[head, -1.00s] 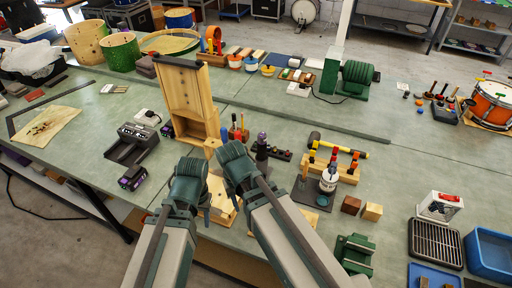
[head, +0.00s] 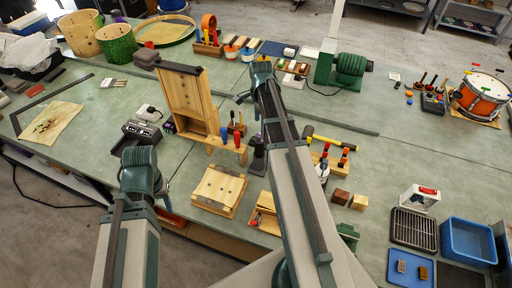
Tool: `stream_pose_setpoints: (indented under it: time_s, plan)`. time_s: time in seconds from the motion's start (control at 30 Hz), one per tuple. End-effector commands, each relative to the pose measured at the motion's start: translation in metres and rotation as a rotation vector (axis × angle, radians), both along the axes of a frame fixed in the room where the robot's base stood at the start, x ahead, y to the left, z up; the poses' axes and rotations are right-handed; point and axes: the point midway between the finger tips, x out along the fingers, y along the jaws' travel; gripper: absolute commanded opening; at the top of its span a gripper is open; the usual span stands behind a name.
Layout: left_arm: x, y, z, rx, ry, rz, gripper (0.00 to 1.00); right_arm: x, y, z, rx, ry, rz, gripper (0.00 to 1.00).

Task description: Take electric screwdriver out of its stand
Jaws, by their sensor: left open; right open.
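A dark upright tool with a purplish top (head: 258,158), which looks like the electric screwdriver in its stand, stands mid-bench just left of my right forearm. The forearm hides part of it, and its stand is hard to make out. My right gripper (head: 256,82) reaches past it over the back of the bench; it is open, with nothing seen in it. My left gripper (head: 138,158) is over the front left of the bench, close to the dark charger (head: 138,132), seen from behind. It is open and apart from the tool.
A tall wooden box (head: 188,98) and a rack with red and blue handles (head: 226,146) stand left of the tool. A wooden board (head: 219,190) lies in front. A yellow-handled hammer (head: 342,146) and wooden blocks (head: 341,197) lie to the right, with a blue bin (head: 468,240) beyond.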

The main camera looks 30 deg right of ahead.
Motion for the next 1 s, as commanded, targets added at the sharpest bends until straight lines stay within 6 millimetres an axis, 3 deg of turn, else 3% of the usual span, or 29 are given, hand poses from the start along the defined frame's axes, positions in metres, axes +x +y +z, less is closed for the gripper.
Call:
stream_pose_setpoints:
  time_s: [0.6,1.0]
  plan:
    - [0.001,0.000,-0.078,0.000,-0.002,-0.003,0.50,0.000,0.001,-0.078,0.000,0.000,0.005,0.80]
    - [0.001,0.000,-0.088,0.001,-0.002,-0.007,0.50,0.001,0.001,-0.088,0.000,0.000,0.005,0.80]
